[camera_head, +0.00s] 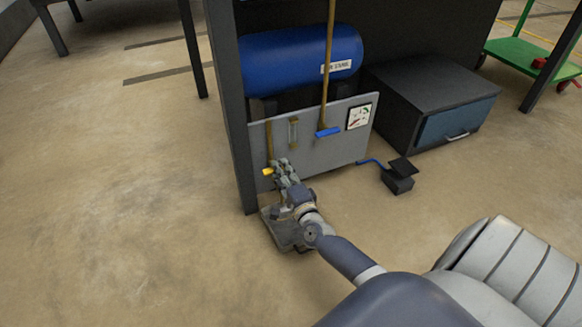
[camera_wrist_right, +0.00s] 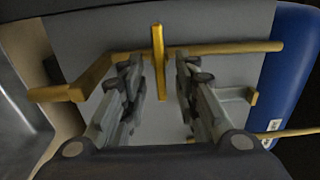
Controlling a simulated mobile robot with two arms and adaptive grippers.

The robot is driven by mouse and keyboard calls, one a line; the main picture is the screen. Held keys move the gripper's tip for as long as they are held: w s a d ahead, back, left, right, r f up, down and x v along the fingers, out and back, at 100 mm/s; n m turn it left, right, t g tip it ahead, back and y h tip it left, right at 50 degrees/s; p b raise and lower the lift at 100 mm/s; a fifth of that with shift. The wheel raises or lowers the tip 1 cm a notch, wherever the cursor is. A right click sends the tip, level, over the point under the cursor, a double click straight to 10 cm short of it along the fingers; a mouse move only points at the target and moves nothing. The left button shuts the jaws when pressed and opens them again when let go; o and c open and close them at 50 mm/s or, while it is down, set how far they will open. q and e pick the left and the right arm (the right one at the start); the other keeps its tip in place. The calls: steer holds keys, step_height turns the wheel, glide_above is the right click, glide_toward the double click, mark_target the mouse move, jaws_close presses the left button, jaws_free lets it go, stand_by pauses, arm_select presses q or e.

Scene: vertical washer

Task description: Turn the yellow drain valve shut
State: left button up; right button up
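The yellow drain valve handle (camera_head: 268,171) shows as a small yellow piece at the lower end of a brass pipe (camera_head: 269,140) on the grey panel. In the right wrist view the handle (camera_wrist_right: 158,60) is a flat bar crossing the brass pipe (camera_wrist_right: 225,48) at about a right angle. My right gripper (camera_head: 281,165) is at the panel, just beside the handle. In the wrist view its fingers (camera_wrist_right: 158,72) are open, one on each side of the bar, with visible gaps. Whether the bar lies fully between the pads in depth is unclear. My left gripper is not in view.
A blue tank (camera_head: 290,58) lies above the panel (camera_head: 335,152). A blue-handled valve (camera_head: 328,132) and a dial gauge (camera_head: 359,116) are to the right. A dark post (camera_head: 232,120) stands close left. A tray (camera_head: 275,218) lies below my gripper. Open floor is at left.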

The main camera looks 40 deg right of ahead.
steer(key=v, duration=1)
steer(key=shift+s+r, duration=0.1)
